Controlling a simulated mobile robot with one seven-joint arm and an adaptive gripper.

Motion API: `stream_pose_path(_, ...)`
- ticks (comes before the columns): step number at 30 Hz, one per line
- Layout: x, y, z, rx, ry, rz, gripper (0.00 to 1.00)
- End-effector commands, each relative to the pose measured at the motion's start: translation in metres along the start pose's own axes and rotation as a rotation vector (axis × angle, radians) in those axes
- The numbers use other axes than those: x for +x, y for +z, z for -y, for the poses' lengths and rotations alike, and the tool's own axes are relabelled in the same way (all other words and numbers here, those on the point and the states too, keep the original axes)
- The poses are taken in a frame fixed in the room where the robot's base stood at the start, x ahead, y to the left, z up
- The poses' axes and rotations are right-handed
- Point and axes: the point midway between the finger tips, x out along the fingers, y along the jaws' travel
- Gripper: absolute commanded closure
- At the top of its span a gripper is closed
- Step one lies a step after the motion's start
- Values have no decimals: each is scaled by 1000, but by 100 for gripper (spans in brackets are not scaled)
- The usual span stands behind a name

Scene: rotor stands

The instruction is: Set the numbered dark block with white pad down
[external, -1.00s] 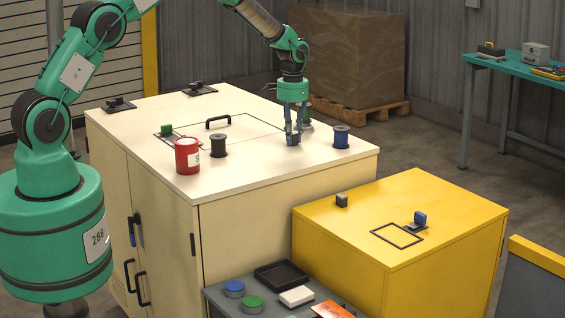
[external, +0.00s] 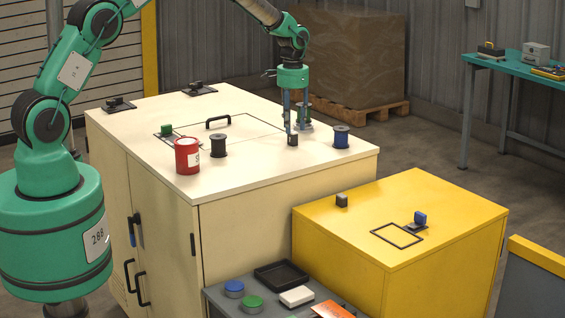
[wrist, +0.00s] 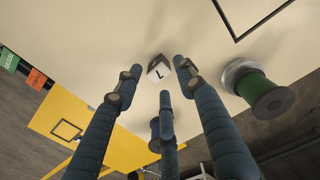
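The dark block (external: 292,141) stands on the cream cabinet top (external: 255,165), below my gripper. In the wrist view the block (wrist: 158,68) shows a dark side and a white face with a black mark. My gripper (external: 293,127) is just above the block. In the wrist view my gripper (wrist: 160,78) has its three blue fingers spread, with gaps between the tips and the block. It holds nothing.
A green spool (wrist: 265,93) is close by on the right in the wrist view. A blue spool (external: 341,138), dark spool (external: 218,147) and red can (external: 187,156) share the top.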

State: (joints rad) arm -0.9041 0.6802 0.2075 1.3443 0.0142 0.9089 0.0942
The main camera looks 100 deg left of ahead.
Motion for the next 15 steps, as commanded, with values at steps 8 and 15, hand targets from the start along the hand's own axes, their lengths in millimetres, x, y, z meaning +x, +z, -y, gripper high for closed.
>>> stream_pose_path(8, -49, -1, 0, 0, 0, -3, 61)
stream_pose_path(15, -72, 0, 0, 0, 0, -1, 61)
